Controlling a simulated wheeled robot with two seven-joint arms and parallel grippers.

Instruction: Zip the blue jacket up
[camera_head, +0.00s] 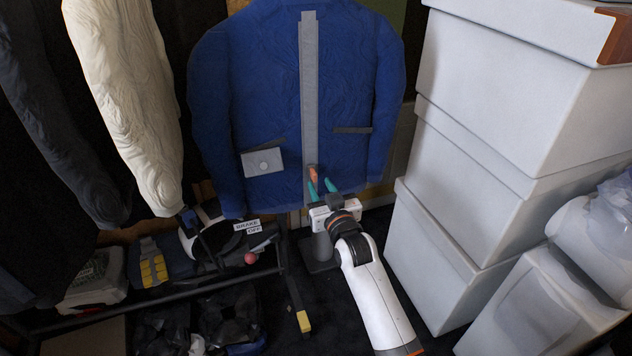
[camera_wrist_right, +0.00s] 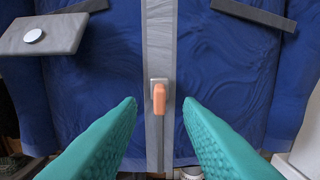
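The blue jacket (camera_head: 258,90) hangs upright in the middle of the head view, with a grey zip strip (camera_head: 309,90) running down its front. An orange zip pull (camera_head: 313,174) sits low on the strip; in the right wrist view the orange pull (camera_wrist_right: 159,97) hangs from a light metal slider. My right gripper (camera_head: 321,188) is just below the pull in the head view. Its teal fingers are open, one on each side of the pull in the wrist view (camera_wrist_right: 159,103), with gaps and no contact visible. My left gripper is not in view.
Stacked white boxes (camera_head: 520,90) stand close on the right. A cream jacket (camera_head: 125,90) and dark clothing (camera_head: 45,130) hang on the left. A low dark rack (camera_head: 170,293) with assorted gear stands at lower left. The blue jacket's front is unobstructed above the pull.

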